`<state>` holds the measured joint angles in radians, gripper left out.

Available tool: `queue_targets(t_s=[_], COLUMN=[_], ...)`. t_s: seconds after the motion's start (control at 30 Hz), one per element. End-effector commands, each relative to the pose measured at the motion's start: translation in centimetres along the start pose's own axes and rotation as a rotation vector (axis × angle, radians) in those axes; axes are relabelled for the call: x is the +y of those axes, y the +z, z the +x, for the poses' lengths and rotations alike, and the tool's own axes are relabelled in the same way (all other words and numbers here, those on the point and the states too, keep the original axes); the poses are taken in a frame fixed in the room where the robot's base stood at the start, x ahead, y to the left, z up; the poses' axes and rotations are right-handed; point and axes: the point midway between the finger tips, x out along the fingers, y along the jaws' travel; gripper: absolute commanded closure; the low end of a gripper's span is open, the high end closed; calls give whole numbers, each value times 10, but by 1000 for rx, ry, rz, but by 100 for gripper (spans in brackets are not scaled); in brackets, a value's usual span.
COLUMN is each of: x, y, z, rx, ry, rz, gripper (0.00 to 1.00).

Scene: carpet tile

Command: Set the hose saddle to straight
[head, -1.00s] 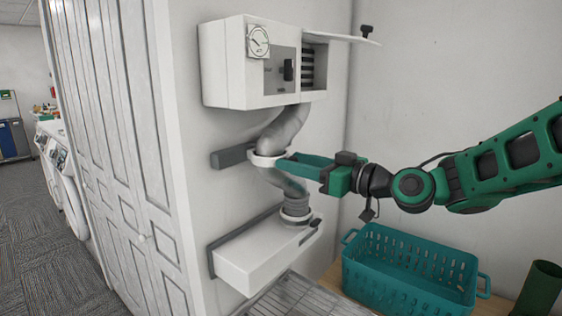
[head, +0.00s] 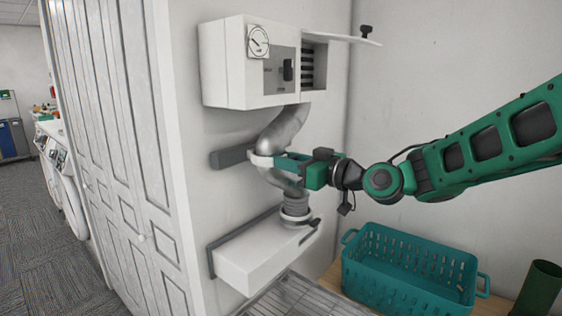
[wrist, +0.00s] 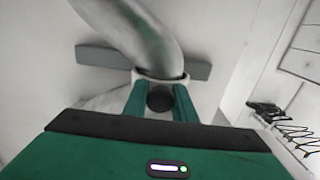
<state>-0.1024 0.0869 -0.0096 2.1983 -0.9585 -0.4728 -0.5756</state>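The hose saddle (head: 260,161) is a pale ring at the grey wall rail (head: 232,157), partly hidden by my gripper. A grey hose (head: 284,130) runs from the white wall box through the saddle and curves down to the lower white unit. My gripper (head: 277,163) reaches the saddle from the right. In the wrist view, the saddle (wrist: 160,76) lies just beyond my two green fingers (wrist: 160,104). The fingers are apart, with a dark round knob (wrist: 160,97) between them and narrow gaps beside it. I cannot tell whether the fingertips touch the saddle.
The white wall box (head: 235,85) hangs above, its flap open. The lower white unit (head: 255,262) juts out below. A teal basket (head: 410,290) and a green cylinder (head: 540,288) stand at right.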

Motion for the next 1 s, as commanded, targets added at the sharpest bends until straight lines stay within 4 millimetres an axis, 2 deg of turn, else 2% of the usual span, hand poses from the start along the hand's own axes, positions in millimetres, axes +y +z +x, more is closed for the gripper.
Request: queue_targets(t_s=[0.07, 0.17, 0.4, 0.6, 0.73, 1.0], x=[2, 16, 80, 117, 125, 128], y=[0, 0, 0, 0, -1, -1], z=[0, 0, 0, 0, 0, -1], rx=[-1, -1, 0, 1, 1, 2], ry=[1, 3, 4, 2, 1, 6], rz=[0, 2, 1, 0, -1, -3], gripper=[100, 100, 100, 100, 100, 100])
